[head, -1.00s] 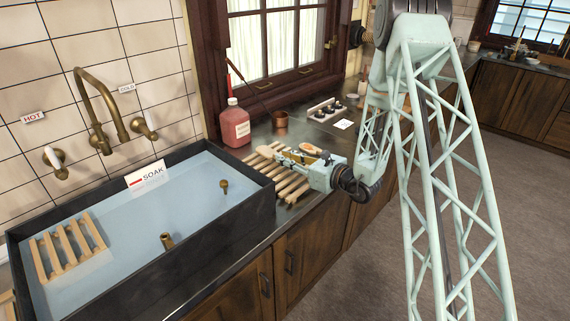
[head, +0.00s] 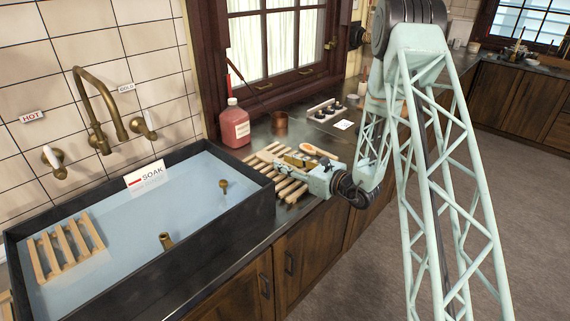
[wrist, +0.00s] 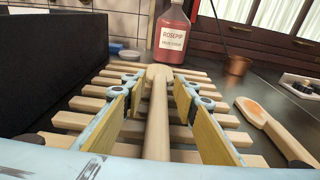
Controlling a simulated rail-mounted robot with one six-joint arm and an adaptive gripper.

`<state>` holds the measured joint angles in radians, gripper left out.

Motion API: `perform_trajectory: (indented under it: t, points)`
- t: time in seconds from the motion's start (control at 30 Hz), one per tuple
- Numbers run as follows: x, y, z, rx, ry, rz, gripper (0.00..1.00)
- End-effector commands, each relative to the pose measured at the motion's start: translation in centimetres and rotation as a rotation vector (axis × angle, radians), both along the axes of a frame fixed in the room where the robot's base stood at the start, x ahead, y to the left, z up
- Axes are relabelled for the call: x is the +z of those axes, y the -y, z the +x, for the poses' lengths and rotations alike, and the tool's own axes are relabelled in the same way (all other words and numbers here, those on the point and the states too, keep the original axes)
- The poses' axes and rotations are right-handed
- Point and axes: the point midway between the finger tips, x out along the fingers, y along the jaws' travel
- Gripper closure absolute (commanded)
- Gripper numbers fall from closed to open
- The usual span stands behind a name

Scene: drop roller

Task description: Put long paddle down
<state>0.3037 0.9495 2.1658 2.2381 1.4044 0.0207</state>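The long pale wooden paddle (wrist: 157,115) lies along the middle of the wrist view, its wider end pointing away over the slatted wooden rack (wrist: 75,120). My gripper (wrist: 155,100) is open around it, with a yellow-padded finger on each side and a visible gap between each pad and the handle. The paddle appears to rest on the slats. In the head view my gripper (head: 288,164) is low over the rack (head: 292,190), right of the sink, and mostly hides the paddle.
A second paddle with an orange-stained end (wrist: 258,115) lies to the right of my gripper. A red syrup bottle (wrist: 172,32) and a copper pot (head: 279,123) stand behind the rack. The dark-walled, water-filled sink (head: 225,225) is on the left.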

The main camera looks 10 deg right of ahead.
Motion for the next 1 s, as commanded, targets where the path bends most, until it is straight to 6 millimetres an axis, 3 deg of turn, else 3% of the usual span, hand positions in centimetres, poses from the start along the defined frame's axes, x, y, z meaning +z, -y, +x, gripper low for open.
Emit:
perform_trajectory:
  t: [0.47,1.0]
  points:
    - [0.4,0.1,-0.1,0.000,0.000,0.000,0.73]
    - [1.2,3.4,-4.8,-0.002,-0.002,0.001,0.73]
